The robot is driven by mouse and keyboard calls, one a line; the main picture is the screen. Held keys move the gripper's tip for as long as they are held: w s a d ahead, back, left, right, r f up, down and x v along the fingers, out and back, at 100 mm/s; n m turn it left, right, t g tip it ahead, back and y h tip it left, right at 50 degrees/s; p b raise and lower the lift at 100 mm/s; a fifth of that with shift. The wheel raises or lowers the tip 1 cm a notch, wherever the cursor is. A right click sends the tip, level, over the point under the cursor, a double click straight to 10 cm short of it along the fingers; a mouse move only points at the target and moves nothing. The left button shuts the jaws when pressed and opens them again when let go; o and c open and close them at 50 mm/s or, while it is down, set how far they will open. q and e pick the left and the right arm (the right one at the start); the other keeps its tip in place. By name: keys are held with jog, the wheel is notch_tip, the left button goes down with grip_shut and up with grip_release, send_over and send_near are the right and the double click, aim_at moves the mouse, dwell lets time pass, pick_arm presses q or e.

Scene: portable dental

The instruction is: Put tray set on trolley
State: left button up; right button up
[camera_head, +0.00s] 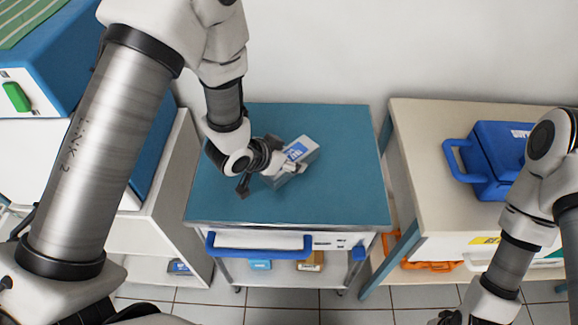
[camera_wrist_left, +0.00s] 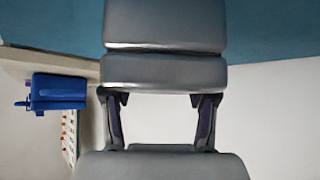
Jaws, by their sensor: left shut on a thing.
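The tray set, a grey box with a blue and white label (camera_head: 298,152), is over the blue top of the trolley (camera_head: 340,195). My left gripper (camera_head: 272,178) is shut on the near end of the box. In the left wrist view, the grey box (camera_wrist_left: 165,75) lies at the tips of the two fingers, and blue surface shows behind it. I cannot tell whether the box touches the trolley top. My right gripper (camera_head: 450,318) is only partly in view at the bottom edge, away from the trolley.
A beige cabinet (camera_head: 425,190) stands to the right, with a blue case (camera_head: 492,160) on it. A white shelf unit (camera_head: 165,180) and a blue box with a green striped top (camera_head: 60,60) are at left. The trolley has a blue front handle (camera_head: 260,248). Much of its top is clear.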

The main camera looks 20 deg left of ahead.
pick_arm(q)
notch_tip(320, 180, down, 3)
jog(key=shift+f, duration=0.3)
jog(key=o, duration=1.4)
